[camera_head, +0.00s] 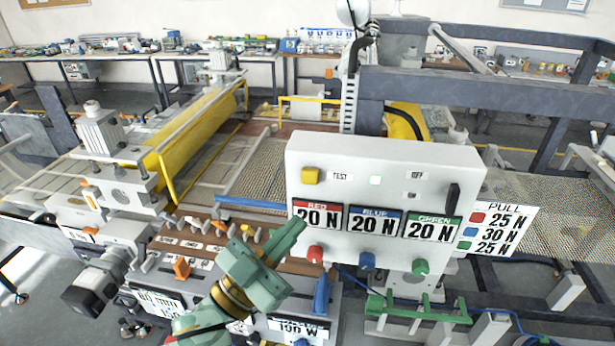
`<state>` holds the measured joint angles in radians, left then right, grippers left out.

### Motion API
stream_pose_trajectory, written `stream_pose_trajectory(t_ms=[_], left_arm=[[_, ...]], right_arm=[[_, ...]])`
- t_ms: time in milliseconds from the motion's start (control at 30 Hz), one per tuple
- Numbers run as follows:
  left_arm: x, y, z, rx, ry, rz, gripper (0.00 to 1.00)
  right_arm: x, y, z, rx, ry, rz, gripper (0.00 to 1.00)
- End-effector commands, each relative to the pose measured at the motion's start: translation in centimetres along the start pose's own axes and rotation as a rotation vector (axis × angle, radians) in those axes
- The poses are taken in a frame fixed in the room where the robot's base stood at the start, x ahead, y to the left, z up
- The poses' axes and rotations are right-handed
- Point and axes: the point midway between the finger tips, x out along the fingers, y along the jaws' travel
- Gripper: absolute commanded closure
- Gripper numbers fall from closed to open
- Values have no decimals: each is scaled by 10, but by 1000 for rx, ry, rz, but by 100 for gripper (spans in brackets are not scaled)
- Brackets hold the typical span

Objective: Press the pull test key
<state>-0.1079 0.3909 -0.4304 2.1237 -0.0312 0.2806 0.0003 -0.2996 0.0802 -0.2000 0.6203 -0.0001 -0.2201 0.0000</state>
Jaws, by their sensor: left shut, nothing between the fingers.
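The box shows RED, BLUE and GREEN displays, each reading 20 N. Below them are a red knob (315,254), a blue knob (367,261) and a green knob (420,267). My left gripper (298,228), green, is shut and empty. It appears in front of the box's lower left corner, below the yellow key and apart from it in the picture. My right gripper is not in view.
A dark lever (453,197) is on the box's right side. A brown panel with orange switches (182,268) lies left of my gripper. A grey beam (490,92) crosses behind the box.

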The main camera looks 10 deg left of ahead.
Motion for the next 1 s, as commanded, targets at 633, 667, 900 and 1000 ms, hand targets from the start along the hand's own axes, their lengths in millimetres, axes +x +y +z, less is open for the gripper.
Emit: stream_pose_trajectory(t_ms=[633,667,900,1000], left_arm=[[39,-29,32,2,0,0,100],[42,-31,34,2,-1,0,100],[58,-42,43,1,-2,0,100],[60,-44,45,1,-2,0,100]], right_arm=[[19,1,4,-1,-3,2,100],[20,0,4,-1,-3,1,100],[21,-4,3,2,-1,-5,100],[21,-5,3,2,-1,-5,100]])
